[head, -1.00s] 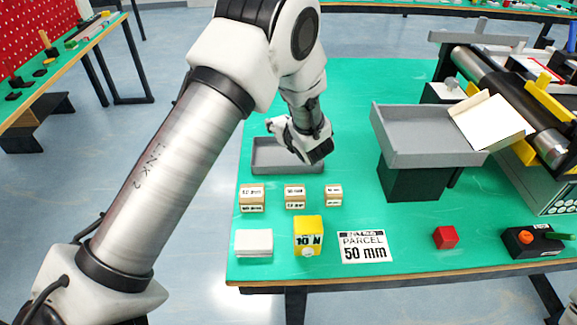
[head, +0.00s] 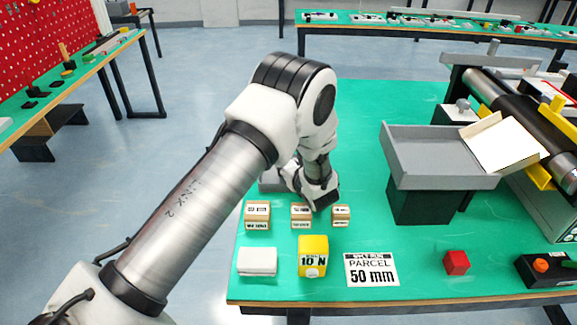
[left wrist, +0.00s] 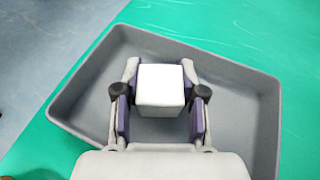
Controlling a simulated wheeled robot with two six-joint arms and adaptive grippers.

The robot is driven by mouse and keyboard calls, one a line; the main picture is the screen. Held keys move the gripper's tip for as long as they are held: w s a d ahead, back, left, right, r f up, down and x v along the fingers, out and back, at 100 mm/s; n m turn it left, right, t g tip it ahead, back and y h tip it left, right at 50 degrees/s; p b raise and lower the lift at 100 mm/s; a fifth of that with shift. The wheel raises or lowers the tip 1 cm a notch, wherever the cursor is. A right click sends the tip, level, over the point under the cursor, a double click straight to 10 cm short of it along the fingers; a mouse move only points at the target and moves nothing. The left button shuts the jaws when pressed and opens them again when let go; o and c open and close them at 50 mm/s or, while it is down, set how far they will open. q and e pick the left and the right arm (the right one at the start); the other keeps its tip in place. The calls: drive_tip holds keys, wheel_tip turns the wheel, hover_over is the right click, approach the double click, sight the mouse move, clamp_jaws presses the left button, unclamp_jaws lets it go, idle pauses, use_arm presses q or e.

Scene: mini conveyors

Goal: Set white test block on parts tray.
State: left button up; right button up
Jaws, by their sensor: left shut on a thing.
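My left gripper (left wrist: 160,100) is shut on a white test block (left wrist: 161,86), one finger on each side of it. In the left wrist view the block is over the inside of the grey parts tray (left wrist: 240,78). I cannot tell whether the block touches the tray floor. In the head view the left gripper (head: 318,194) is at the tray (head: 270,186). The arm hides most of the tray there, and the held block does not show. My right gripper is not in view.
In front of the tray stand small cardboard boxes (head: 301,216), a white box (head: 257,262), a yellow 10 N block (head: 313,256) and a parcel label (head: 371,270). A raised grey bin (head: 440,182) and a conveyor (head: 520,110) stand right.

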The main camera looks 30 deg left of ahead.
use_arm(q)
drive_tip(key=shift+f+b, duration=0.2)
drive_tip(key=shift+b, duration=0.1)
drive_tip(key=o, duration=1.1)
drive_tip(key=shift+o, duration=0.2)
drive_tip(key=shift+r, duration=0.2)
drive_tip(key=shift+d+r+p, duration=0.15)
drive_tip(key=shift+r+p, duration=0.05)
drive_tip(key=shift+p, duration=0.25)
drive_tip(key=p+v, duration=0.3)
drive_tip(key=v, duration=0.8)
drive_tip(key=shift+s+r, duration=0.1)
drive_tip(key=shift+s+d, duration=0.2)
drive_tip(key=shift+d, duration=0.05)
